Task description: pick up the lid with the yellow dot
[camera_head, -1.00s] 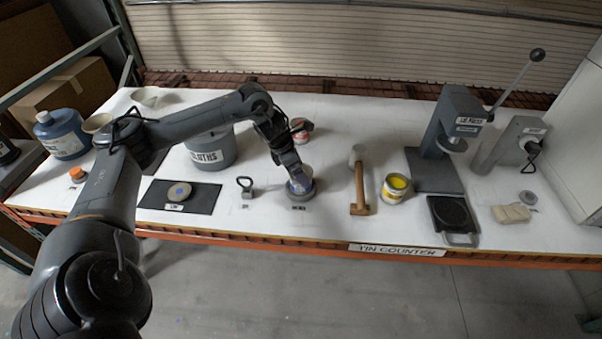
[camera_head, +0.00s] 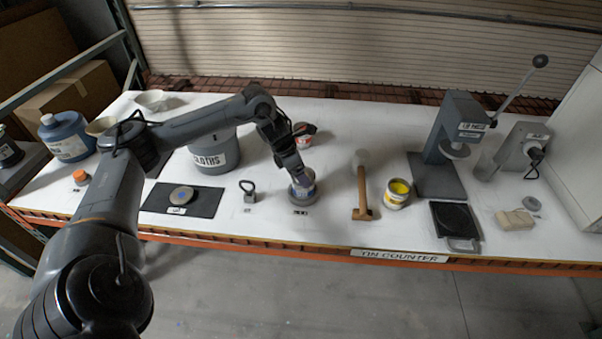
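A round lid (camera_head: 181,195) with a yellowish spot in its middle lies flat on a dark mat (camera_head: 209,203) at the left front of the counter. My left gripper (camera_head: 300,183) is well to the right of that lid. It points down at a round grey-and-blue tin or holder (camera_head: 302,193) near the counter's front edge. The fingertips are small and dark against it, so whether they grip anything is not clear. My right gripper is not in view.
An open tin of yellow paint (camera_head: 396,193) and a mallet (camera_head: 362,190) stand right of my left gripper. A small weight with a ring handle (camera_head: 248,192) sits between mat and gripper. The cloths bucket (camera_head: 214,152) is behind. A lever press (camera_head: 450,145) stands right.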

